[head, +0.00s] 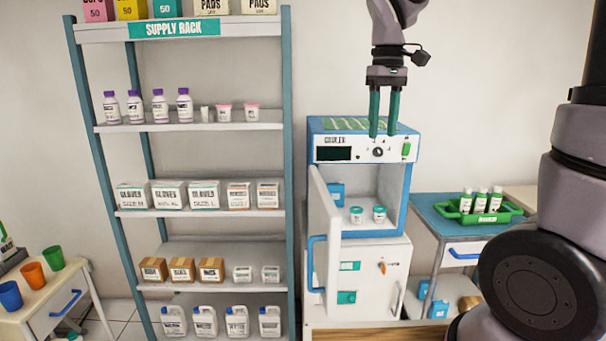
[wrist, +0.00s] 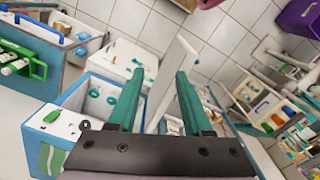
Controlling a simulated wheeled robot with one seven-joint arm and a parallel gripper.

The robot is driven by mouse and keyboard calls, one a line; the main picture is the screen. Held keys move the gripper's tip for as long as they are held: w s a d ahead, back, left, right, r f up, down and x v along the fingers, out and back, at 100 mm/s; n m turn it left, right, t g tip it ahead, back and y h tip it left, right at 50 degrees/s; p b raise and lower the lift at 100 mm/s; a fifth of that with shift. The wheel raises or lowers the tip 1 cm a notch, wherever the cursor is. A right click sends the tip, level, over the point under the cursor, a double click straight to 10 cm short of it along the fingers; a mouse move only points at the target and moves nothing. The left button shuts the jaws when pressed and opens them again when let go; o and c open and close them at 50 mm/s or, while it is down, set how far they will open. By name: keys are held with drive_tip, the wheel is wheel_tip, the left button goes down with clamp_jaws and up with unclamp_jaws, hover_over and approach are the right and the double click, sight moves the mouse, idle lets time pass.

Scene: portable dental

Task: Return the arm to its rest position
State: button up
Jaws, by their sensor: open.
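My gripper (head: 384,112) has two green fingers that point down, apart, with nothing between them. It hangs in front of the top of the blue and white cooler (head: 400,143). In the wrist view my gripper (wrist: 160,88) is also open and empty, with the cooler (wrist: 68,115) below and to the left. The cooler's white door (head: 322,225) stands open on the left side. Inside are two small teal-lidded jars (head: 356,214) and a blue box (head: 337,193).
A supply rack (head: 289,180) with bottles and boxes stands left of the cooler. Right of it, a blue-topped cart (head: 432,212) holds a green tray (head: 502,213) of vials. The open cooler door sticks out. A low table (head: 40,310) with cups is at far left.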

drive_tip(key=s+d+r+m+t+y, duration=0.1)
drive_tip(key=s+d+r+m+t, duration=0.1)
drive_tip(key=s+d+m+t, duration=0.1)
drive_tip(key=s+d+r+m+t+y, duration=0.1)
drive_tip(key=s+d+r+m+t, duration=0.1)
drive_tip(key=s+d+m+t, duration=0.2)
drive_tip(key=s+m, duration=0.2)
drive_tip(key=s, duration=0.2)
drive_tip(key=shift+s+d+r, duration=0.2)
drive_tip(key=shift+s+d, duration=0.05)
idle(2.2)
